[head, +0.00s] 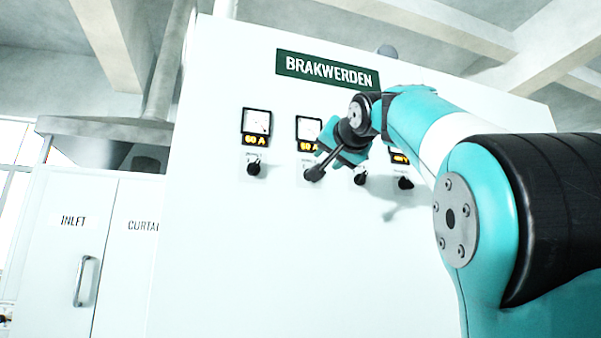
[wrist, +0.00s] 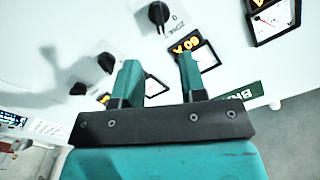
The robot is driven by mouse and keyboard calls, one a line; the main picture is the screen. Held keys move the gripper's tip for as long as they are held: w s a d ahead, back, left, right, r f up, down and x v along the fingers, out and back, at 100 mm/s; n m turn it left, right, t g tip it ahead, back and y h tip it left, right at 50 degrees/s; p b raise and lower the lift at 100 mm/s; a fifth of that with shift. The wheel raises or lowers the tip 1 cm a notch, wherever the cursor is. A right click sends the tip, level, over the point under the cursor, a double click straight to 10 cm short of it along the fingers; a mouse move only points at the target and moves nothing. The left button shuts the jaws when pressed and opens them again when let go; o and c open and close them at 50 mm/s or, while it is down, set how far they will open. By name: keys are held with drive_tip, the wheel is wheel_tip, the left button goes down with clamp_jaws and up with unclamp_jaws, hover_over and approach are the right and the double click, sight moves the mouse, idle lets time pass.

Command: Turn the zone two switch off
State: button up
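The pale panel (head: 250,260) carries a row of black rotary switches under meters.
The leftmost switch (head: 254,168) and the two right-hand switches (head: 360,178) (head: 405,183) stand close by. Meters with lit amber readouts, such as the left one (head: 256,127), sit above them. A "BRAKWERDEN" sign (head: 327,70) is higher up. Cabinet doors (head: 70,260) are at left.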

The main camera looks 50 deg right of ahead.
drive_tip(key=p+x, duration=0.2)
drive_tip(key=x, duration=0.8)
drive_tip(key=shift+w+d+p, duration=0.2)
drive_tip(key=shift+d+p, duration=0.05)
drive_tip(key=shift+p, duration=0.15)
drive_tip(key=shift+c, duration=0.2)
clamp_jaws()
